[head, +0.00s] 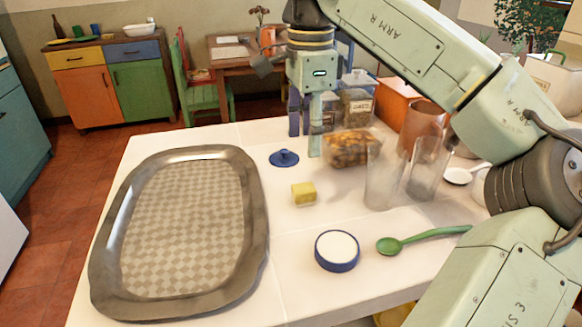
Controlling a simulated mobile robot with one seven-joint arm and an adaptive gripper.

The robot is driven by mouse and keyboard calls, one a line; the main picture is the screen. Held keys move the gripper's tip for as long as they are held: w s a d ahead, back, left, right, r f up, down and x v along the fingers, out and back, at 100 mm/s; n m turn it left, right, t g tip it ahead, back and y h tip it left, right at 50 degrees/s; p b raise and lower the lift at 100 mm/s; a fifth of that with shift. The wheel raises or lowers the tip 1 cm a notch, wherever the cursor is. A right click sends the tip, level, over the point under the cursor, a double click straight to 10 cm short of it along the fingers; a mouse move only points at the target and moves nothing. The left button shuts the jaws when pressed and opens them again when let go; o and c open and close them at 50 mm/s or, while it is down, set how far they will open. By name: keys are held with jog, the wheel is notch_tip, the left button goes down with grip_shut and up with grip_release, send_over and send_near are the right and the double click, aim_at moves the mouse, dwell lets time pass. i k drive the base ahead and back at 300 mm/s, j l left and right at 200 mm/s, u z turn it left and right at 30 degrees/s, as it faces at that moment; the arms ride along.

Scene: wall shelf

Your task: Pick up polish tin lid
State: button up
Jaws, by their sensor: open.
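A round, shallow piece with a dark blue rim and white top (337,250) lies flat near the front of the white table. A small dark blue lid with a knob (284,158) lies farther back. I cannot tell for certain which of these is the polish tin lid. My gripper (305,142) points down over the back of the table, open and with nothing visible between its fingers. It is just right of and behind the knobbed lid, and well behind the white-topped piece. Its exact height above the table is hard to tell.
A large oval metal tray (257,225) fills the left. A yellow block (303,193) sits mid-table. Table around the white-topped piece is mostly clear.

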aim_at(283, 158)
jog(key=i+j+z, duration=0.1)
jog(key=z, duration=0.25)
jog(key=j+z, duration=0.5)
jog(key=z, duration=0.15)
jog(key=i, duration=0.05)
